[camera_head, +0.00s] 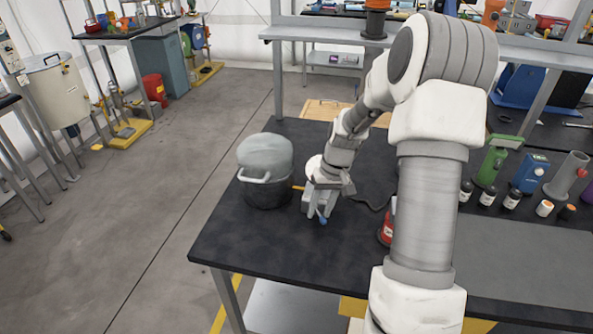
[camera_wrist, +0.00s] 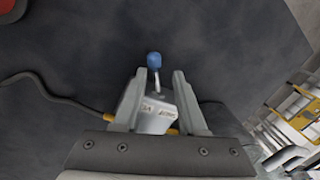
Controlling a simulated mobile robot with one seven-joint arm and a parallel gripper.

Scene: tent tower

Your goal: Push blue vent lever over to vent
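The blue vent lever has a round blue knob (camera_wrist: 154,60) on a thin metal stem, rising from a small pale labelled block (camera_wrist: 155,113) in the wrist view. In the head view the blue knob (camera_head: 323,221) shows just below my gripper (camera_head: 318,204), above the black table. In the wrist view my gripper (camera_wrist: 159,73) has its two grey fingers apart, one on each side of the stem and block. The knob sits just beyond the fingertips. Gaps show between the fingers and the stem, and nothing is gripped. The block is mostly hidden in the head view.
A dark pot with a grey domed top (camera_head: 265,152) stands left of my gripper. A dark hose (camera_wrist: 62,98) runs across the table to the block. A red object (camera_head: 387,232), a green device (camera_head: 492,160) and small bottles stand to the right. The front-left table (camera_head: 240,240) is clear.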

